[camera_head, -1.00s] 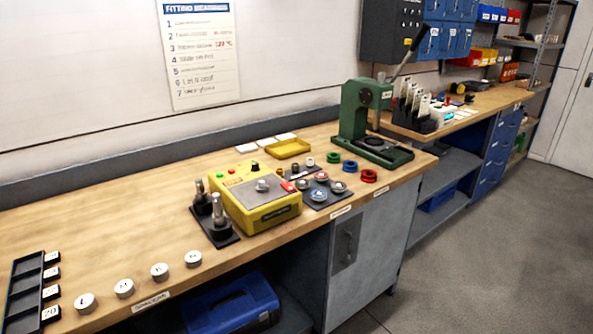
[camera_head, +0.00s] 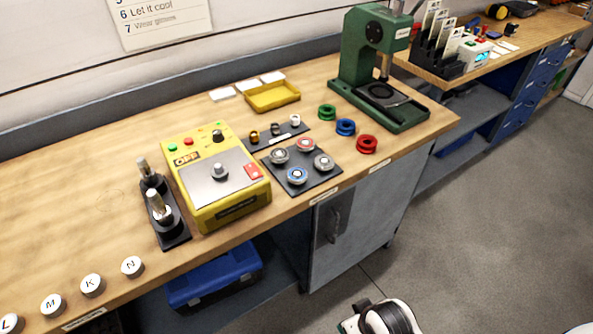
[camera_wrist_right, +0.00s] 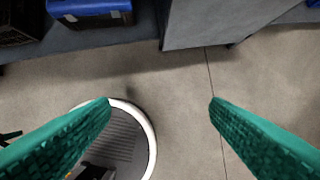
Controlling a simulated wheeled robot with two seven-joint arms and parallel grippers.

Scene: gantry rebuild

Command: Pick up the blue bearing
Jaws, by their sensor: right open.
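The blue bearing (camera_head: 297,176), a metal ring with a blue face, lies on a dark square mat (camera_head: 316,182) near the front edge of the bench. Three other bearings share the mat: a red-faced one (camera_head: 305,145) and two grey ones (camera_head: 279,156) and (camera_head: 323,162). My right gripper (camera_wrist_right: 160,100) shows in the right wrist view with its two green fingers wide apart. It is empty, with floor below it and no bearing in that view. My left gripper is not in view.
A yellow heater box (camera_head: 215,180) stands left of the mat. Green (camera_head: 327,112), blue (camera_head: 345,127) and red (camera_head: 366,144) rings lie to its right, before a green press (camera_head: 375,70). A blue case (camera_head: 213,278) sits on the shelf below. The floor in front is open.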

